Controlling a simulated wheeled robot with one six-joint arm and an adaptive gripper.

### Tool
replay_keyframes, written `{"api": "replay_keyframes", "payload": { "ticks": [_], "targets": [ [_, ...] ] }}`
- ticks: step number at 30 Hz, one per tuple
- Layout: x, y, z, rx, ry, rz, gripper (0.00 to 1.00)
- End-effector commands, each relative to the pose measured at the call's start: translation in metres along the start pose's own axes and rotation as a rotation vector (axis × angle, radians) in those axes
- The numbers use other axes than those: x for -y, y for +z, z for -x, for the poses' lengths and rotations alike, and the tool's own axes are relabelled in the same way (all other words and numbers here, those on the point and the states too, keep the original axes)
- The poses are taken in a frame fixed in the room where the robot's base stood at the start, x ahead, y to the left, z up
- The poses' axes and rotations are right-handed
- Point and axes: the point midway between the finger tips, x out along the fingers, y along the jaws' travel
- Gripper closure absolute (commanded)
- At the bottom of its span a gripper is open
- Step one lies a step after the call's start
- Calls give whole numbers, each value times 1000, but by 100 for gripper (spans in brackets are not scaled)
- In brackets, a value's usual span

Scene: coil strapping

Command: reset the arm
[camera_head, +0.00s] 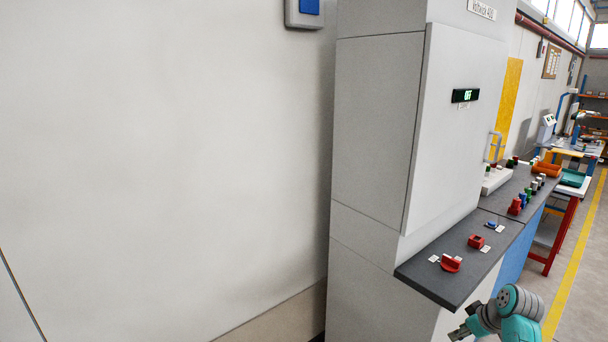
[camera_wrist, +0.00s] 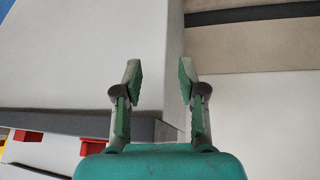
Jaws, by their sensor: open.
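My gripper (camera_wrist: 159,75) is open and empty in the wrist view, its two green-padded fingers apart with nothing between them. In the head view my gripper (camera_head: 460,332) shows at the lower right, in front of and below the dark shelf (camera_head: 425,275) of the grey cabinet. My teal and grey arm links stand beside it. The fingertips are too small there to make out in detail.
The tall grey cabinet (camera_head: 376,130) has a display (camera_head: 465,95) reading OFF. A red part (camera_head: 451,264), a red block (camera_head: 476,241) and a blue part (camera_head: 491,224) lie on its shelf.

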Motion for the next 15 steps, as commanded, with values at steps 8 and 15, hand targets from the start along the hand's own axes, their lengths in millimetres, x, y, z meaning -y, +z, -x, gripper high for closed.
{"api": "replay_keyframes", "payload": {
  "ticks": [8, 15],
  "targets": [
    [78, 60, -72, -56, 85, -85, 59],
    [145, 114, -104, -116, 158, -149, 59]
  ]
}}
